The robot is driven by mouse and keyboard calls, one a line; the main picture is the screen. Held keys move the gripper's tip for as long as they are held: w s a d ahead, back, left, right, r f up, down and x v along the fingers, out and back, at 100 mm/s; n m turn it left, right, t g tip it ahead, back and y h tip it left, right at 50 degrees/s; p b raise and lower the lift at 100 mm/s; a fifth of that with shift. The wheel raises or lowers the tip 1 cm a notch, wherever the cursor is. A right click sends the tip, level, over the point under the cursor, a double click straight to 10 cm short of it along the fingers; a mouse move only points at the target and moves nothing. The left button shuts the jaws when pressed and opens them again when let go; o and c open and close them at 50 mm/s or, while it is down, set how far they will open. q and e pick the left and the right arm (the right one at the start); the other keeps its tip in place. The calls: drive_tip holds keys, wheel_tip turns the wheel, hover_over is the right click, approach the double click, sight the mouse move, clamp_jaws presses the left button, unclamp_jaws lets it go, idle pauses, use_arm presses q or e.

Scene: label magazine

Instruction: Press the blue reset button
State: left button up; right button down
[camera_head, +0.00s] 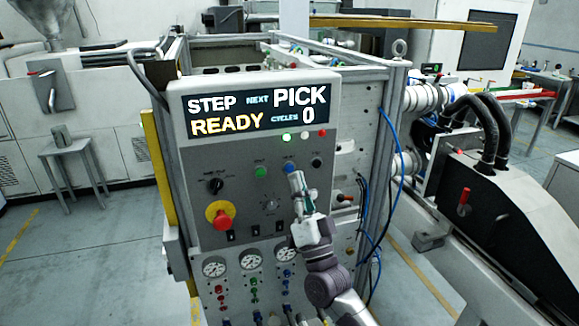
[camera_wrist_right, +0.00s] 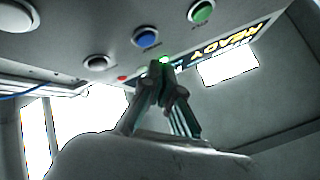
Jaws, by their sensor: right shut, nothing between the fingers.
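The blue button (camera_head: 289,166) sits on the grey control panel (camera_head: 240,215), below the display and between a green button and a black one. It also shows clearly in the right wrist view (camera_wrist_right: 146,37). My right gripper (camera_head: 297,180) is shut and empty, just below the blue button in the head view. In the right wrist view its closed fingertips (camera_wrist_right: 161,70) appear near the blue button, apart from it in the picture; the exact gap to the panel is hard to tell. My left gripper is not in view.
The green button (camera_head: 260,172) and black button (camera_head: 317,161) flank the blue one. A red emergency stop (camera_head: 219,215) on a yellow base and a black rotary switch (camera_head: 215,186) are on the left. The display (camera_head: 250,110) reads STEP, PICK, READY, 0. Blue hoses (camera_head: 392,170) hang right.

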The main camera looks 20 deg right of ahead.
drive_tip(key=shift+s+d+p, duration=0.1)
drive_tip(key=shift+s+p, duration=0.5)
drive_tip(key=shift+s, duration=1.3)
wheel_tip(320, 180, down, 27)
drive_tip(key=w+n+g+b, duration=0.2)
drive_tip(key=w+n+g, duration=0.1)
drive_tip(key=g, duration=0.4)
drive_tip(key=s+d+f+n+g+h+b, duration=0.1)
drive_tip(key=s+f+g, duration=0.3)
drive_tip(key=f, duration=0.8)
drive_tip(key=s+d+f+n+g, duration=0.15)
drive_tip(key=s+f, duration=0.45)
drive_tip(key=f, duration=0.6)
drive_tip(key=s+d+f+n+g+h+b, duration=0.1)
drive_tip(key=s+f+g, duration=0.4)
drive_tip(key=s+f, duration=0.8)
drive_tip(key=s+d+f+n+g+h+b, duration=0.1)
drive_tip(key=s+f+g, duration=0.4)
drive_tip(key=s+f, duration=0.8)
drive_tip(key=s+d+f+g, duration=0.1)
drive_tip(key=s+g, duration=0.2)
drive_tip(key=s, duration=1.3)
drive_tip(key=shift+d+f+n+h+b, duration=0.25)
drive_tip(key=shift+d+n+h+b, duration=0.05)
drive_tip(key=shift+n+h, duration=0.1)
